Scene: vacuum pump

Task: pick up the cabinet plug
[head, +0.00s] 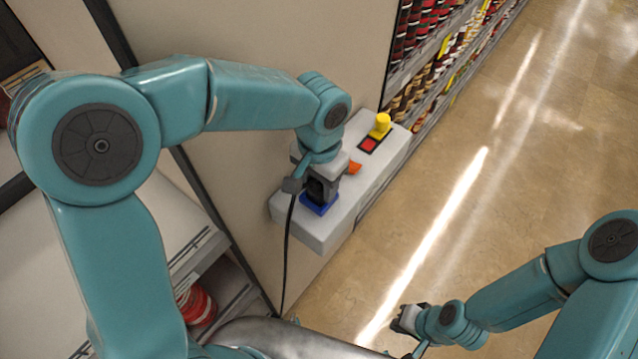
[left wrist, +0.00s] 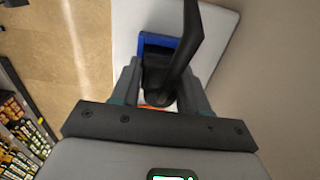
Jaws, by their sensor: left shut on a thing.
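The cabinet plug (head: 317,189) is a black block with a black cable. It stands at the blue socket (head: 318,205) on the white ledge; I cannot tell how deep it sits. My left gripper (head: 321,184) comes down over the plug from above and is shut on it. In the left wrist view the plug (left wrist: 157,78) is between the two grey fingers, with the blue socket (left wrist: 156,41) just beyond it. The thick cable crosses in front and hides part of the plug. My right gripper (head: 404,321) is low at the right, away from the plug, and its jaws are too small to read.
The white ledge (head: 398,152) juts from a beige cabinet wall (head: 245,40). It also bears an orange part (head: 354,167), a red square (head: 368,145) and a yellow knob (head: 381,124). The cable hangs down the left side. Stocked shelves (head: 425,75) stand behind; the floor at right is clear.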

